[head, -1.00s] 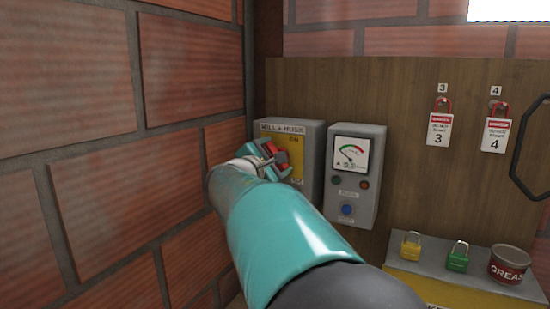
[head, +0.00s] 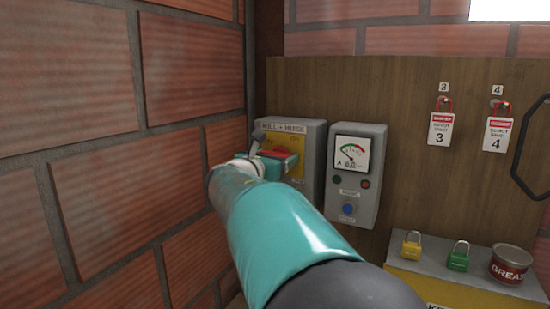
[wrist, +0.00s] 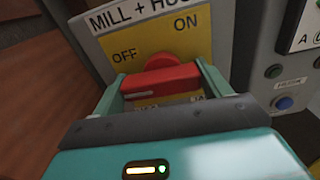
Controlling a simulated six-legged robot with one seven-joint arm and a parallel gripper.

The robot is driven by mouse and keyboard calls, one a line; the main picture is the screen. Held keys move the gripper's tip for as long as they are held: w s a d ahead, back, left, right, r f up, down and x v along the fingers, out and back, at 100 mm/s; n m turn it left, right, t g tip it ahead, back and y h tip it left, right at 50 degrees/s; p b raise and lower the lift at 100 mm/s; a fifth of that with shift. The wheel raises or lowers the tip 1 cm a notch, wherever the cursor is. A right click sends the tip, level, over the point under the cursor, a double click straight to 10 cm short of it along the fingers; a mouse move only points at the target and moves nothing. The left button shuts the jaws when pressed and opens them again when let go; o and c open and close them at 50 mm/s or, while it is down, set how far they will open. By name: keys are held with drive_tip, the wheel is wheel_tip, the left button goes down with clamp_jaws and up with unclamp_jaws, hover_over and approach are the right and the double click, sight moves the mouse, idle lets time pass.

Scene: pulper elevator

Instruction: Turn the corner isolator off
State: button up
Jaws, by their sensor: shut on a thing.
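The corner isolator is a grey box (head: 316,150) with a yellow plate, labelled "MILL + HOIST", mounted on the wooden board beside the brick corner. Its red handle (wrist: 160,82) shows in the wrist view between OFF at the left and ON at the right on the plate. My gripper (wrist: 158,85) is shut on the red handle, with one finger at each end of it. In the head view the handle (head: 280,157) shows just past my gripper, and my arm hides the lower left of the box.
A grey meter box (head: 353,180) with a dial and buttons stands close to the right. A brick wall (head: 90,150) is close on the left. Padlocks (head: 412,246) and a grease tin (head: 509,263) sit on a shelf at lower right. Tags (head: 440,130) hang above.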

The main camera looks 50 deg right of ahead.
drive_tip(key=shift+f+n, duration=0.15)
drive_tip(key=shift+n, duration=0.15)
drive_tip(key=o, duration=1)
drive_tip(key=shift+a, duration=0.1)
drive_tip(key=v, duration=1.3)
drive_tip(key=shift+s+a, duration=0.15)
drive_tip(key=shift+a, duration=0.2)
